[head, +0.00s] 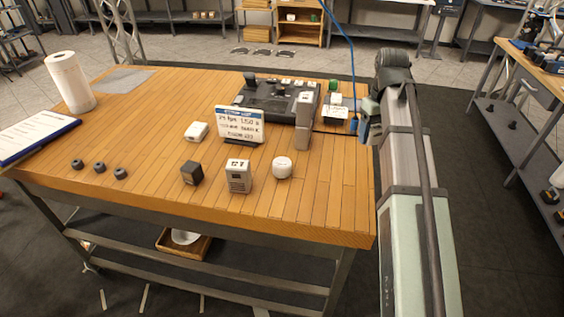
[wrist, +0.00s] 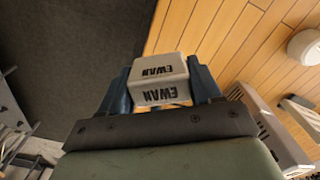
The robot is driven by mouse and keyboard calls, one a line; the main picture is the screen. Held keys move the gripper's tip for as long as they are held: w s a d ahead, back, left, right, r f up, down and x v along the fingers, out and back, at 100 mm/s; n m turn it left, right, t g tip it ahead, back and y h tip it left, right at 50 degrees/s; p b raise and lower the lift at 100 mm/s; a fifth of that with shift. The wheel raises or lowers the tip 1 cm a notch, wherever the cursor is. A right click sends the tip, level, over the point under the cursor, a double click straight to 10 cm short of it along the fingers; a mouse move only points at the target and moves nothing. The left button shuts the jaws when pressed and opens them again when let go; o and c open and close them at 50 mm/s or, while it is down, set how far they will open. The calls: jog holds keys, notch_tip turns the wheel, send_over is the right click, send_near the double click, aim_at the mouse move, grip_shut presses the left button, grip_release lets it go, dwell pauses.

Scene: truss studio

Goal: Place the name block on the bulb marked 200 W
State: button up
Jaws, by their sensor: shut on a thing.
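My gripper (wrist: 160,88) is shut on a white name block (wrist: 158,68) lettered EWAN, with a blue finger on each side of it. In the wrist view the block is over the table's edge, between wood and dark floor. In the head view my gripper (head: 358,122) is at the table's right edge, and the held block cannot be made out clearly there. No marking of 200 W is legible in either view, so I cannot tell which thing is that bulb. A black console (head: 262,103) at the back carries several small pale items, too small to identify.
A tall grey box (head: 303,135) and a lettered sign (head: 241,126) stand mid-table. A paper roll (head: 69,82) stands left. The front right table is clear.

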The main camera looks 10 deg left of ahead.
jog(key=s+a+r+n, duration=0.3)
jog(key=a+n, duration=0.3)
jog(key=a, duration=0.7)
jog(key=n, duration=0.6)
send_near(282, 162)
jog(key=shift+f, duration=3.05)
jog(key=shift+f, duration=0.1)
jog(key=o, duration=1.1)
jog(key=shift+c, duration=0.2)
notch_tip(282, 162, up, 8)
jog(key=shift+f, duration=0.15)
